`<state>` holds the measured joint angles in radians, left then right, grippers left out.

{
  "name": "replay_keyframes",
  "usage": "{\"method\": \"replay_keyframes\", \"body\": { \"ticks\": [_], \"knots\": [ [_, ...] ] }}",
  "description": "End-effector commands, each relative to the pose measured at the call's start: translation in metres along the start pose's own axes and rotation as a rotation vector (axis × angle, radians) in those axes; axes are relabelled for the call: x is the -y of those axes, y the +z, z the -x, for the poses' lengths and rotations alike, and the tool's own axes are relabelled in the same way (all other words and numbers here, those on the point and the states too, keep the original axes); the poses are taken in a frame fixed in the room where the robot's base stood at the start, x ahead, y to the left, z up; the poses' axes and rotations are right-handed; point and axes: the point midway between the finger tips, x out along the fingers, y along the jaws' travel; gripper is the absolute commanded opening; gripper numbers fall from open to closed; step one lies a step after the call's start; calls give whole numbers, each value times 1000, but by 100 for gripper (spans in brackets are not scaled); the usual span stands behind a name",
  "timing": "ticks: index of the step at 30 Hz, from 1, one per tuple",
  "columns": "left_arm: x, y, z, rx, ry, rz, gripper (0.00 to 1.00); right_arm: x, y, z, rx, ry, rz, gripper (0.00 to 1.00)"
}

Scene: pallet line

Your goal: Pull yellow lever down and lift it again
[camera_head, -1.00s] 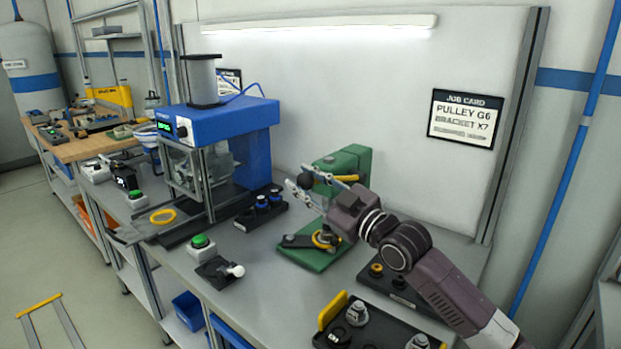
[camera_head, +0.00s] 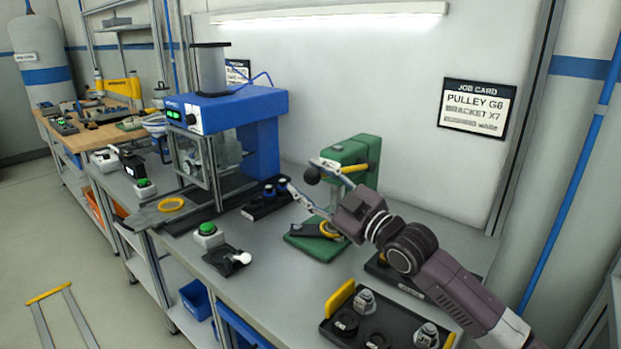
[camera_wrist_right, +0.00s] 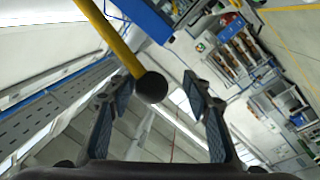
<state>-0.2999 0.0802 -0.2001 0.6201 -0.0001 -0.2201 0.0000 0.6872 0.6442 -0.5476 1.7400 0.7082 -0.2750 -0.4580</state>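The yellow lever (camera_head: 352,169) sticks out from the green press (camera_head: 359,152) and ends in a black ball knob (camera_head: 313,176). My right gripper (camera_head: 301,174) is open, with one finger above the knob and one below it in the head view. In the right wrist view the lever (camera_wrist_right: 108,35) comes in from the top left, and its knob (camera_wrist_right: 152,88) shows between the two spread fingers of the gripper (camera_wrist_right: 157,84). I see no finger closed on it; contact cannot be told. My left gripper is not in view.
A blue-topped machine (camera_head: 263,142) stands to the left of the press. A green button box (camera_head: 208,235) and a small black base with a white knob (camera_head: 228,260) are in front of it. A black tray with metal parts (camera_head: 395,333) lies at the front right.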

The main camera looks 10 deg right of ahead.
Motion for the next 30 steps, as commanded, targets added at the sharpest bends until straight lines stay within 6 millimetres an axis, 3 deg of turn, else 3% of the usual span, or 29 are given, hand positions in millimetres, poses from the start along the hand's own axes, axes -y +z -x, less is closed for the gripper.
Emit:
{"method": "replay_keyframes", "body": {
  "ticks": [17, 20, 30],
  "knots": [
    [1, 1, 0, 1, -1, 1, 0, -2, 2, 6, 4, 3, 1, 45],
    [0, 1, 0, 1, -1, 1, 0, -1, 2, 18, 4, 2, 1, 45],
    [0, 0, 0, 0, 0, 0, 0, -1, 2, 84, 5, 2, 2, 45]
  ]
}}
